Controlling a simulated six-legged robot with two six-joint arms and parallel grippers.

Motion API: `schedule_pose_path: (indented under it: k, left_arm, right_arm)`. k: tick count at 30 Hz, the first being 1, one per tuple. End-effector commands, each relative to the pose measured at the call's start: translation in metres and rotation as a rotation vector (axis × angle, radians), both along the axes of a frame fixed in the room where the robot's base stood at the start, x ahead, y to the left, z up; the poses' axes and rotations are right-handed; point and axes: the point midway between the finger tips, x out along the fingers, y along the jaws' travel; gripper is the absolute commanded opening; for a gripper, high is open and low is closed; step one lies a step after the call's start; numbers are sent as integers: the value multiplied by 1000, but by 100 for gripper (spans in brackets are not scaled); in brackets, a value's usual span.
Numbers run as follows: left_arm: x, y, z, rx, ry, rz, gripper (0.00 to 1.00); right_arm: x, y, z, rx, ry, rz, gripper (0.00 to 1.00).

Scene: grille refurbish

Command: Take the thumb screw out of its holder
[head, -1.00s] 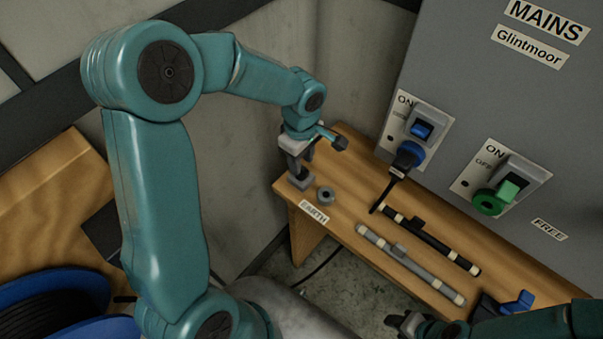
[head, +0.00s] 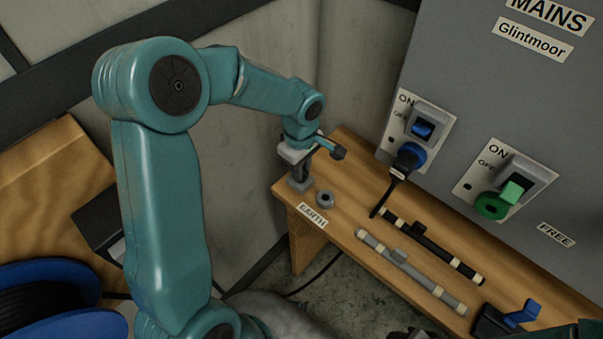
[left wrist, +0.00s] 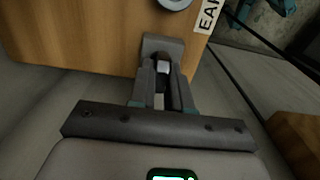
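A small grey block (head: 300,185), which looks like the holder, stands at the bench's left end beside the EARTH label. It also shows in the left wrist view (left wrist: 160,45). My left gripper (head: 303,172) points down at it from above, fingertips at the block. In the left wrist view my left fingers (left wrist: 163,75) stand on either side of a small pale piece, probably the thumb screw (left wrist: 163,67). Whether they touch it I cannot tell, and the head view hides it. Only a dark sliver of my right gripper (head: 415,334) seems to show at the bottom edge.
A grey ring (head: 325,198) lies close beside the block. A black bar (head: 432,246) and a grey bar (head: 410,270) lie along the bench (head: 350,180). The grey MAINS cabinet (head: 480,95) with blue and green switches rises behind. A cable drum (head: 50,290) stands lower left.

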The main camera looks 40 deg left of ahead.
Motion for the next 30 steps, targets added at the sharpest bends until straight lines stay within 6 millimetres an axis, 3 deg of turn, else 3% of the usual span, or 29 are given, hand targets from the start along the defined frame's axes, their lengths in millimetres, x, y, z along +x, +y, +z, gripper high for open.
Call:
schedule_pose_path:
  k: [30]
  left_arm:
    - [0, -2, 14, 0, -1, 0, 0]
  right_arm:
    - [0, 0, 5, 0, 0, 0, 43]
